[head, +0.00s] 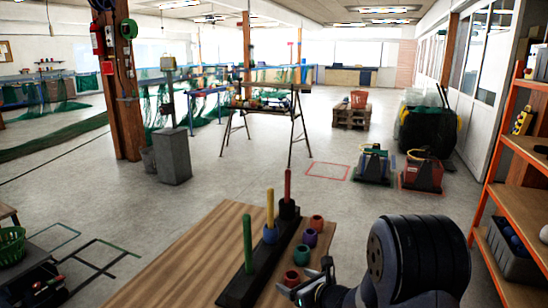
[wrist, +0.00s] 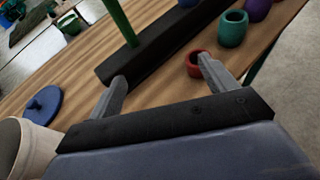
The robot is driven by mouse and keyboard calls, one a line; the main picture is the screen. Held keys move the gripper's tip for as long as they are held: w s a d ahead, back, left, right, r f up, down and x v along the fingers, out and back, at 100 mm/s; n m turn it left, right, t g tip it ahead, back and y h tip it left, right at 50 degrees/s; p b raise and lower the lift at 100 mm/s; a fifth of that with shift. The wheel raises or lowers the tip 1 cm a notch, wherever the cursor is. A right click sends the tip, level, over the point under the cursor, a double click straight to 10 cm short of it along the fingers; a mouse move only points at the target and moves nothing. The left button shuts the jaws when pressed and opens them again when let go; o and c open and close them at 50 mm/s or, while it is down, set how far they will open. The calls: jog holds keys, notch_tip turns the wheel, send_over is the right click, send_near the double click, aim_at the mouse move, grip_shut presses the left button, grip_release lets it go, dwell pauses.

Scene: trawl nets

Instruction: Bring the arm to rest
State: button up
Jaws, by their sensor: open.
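My gripper (head: 306,279) is open over the wooden table, low in the head view. In the wrist view its two fingers (wrist: 162,70) stand apart with nothing between them. A black base (head: 240,290) holds upright green (head: 247,242), yellow (head: 270,205) and red (head: 288,185) pegs. A blue ring (head: 271,234) sits around the foot of the yellow peg. A dark collar surrounds the red peg's foot. A red ring (wrist: 194,66) lies on the table just beyond the right finger in the wrist view; whether they touch is unclear.
Teal (head: 301,255), purple (head: 309,238) and orange-red (head: 317,222) rings stand along the base. The wrist view shows a blue knobbed lid (wrist: 43,104) and a pale round vessel (wrist: 28,148). An orange shelf (head: 490,180) stands at right. The table's left part is clear.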

jog(key=shift+w+a+f+n+y, duration=0.15)
jog(key=shift+w+a+f, duration=0.1)
jog(key=shift+a, duration=0.25)
jog(key=shift+w+a+f+n+y, duration=0.15)
jog(key=shift+w+a, duration=0.05)
jog(key=shift+a, duration=0.3)
